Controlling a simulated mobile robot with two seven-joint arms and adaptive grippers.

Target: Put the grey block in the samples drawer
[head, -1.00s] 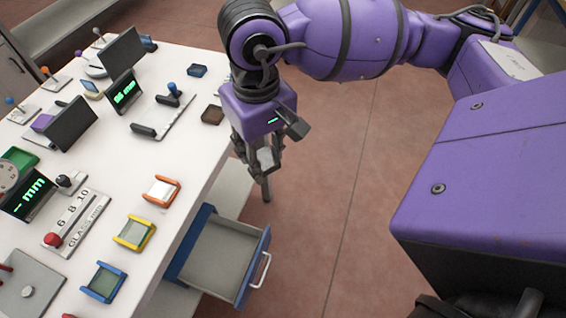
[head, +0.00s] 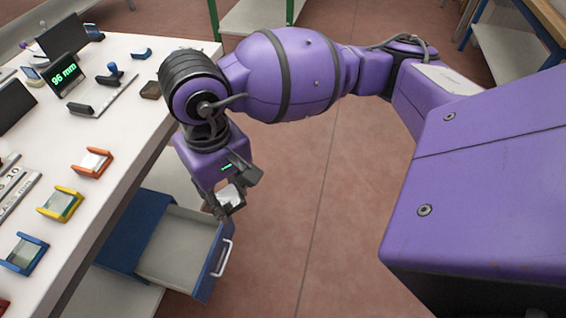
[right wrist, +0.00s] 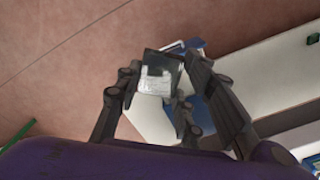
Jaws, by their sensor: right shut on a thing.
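My right gripper (head: 228,205) is shut on the grey block (head: 231,193), which shows pale between its fingers. In the right wrist view the block (right wrist: 158,72) sits between the fingertips of the gripper (right wrist: 155,85). The samples drawer (head: 180,245) is pulled out under the table's right side. It has a blue front with a pale handle, and its visible grey floor is bare. In the head view the gripper overlaps the drawer's far front corner; its exact height above it is unclear. My left gripper is not in view.
The white table (head: 120,150) carries orange (head: 92,163), yellow (head: 60,204) and blue (head: 24,253) holders along its right edge. A display reading 96 mm (head: 65,73) stands further back. Open reddish floor (head: 300,230) lies right of the drawer.

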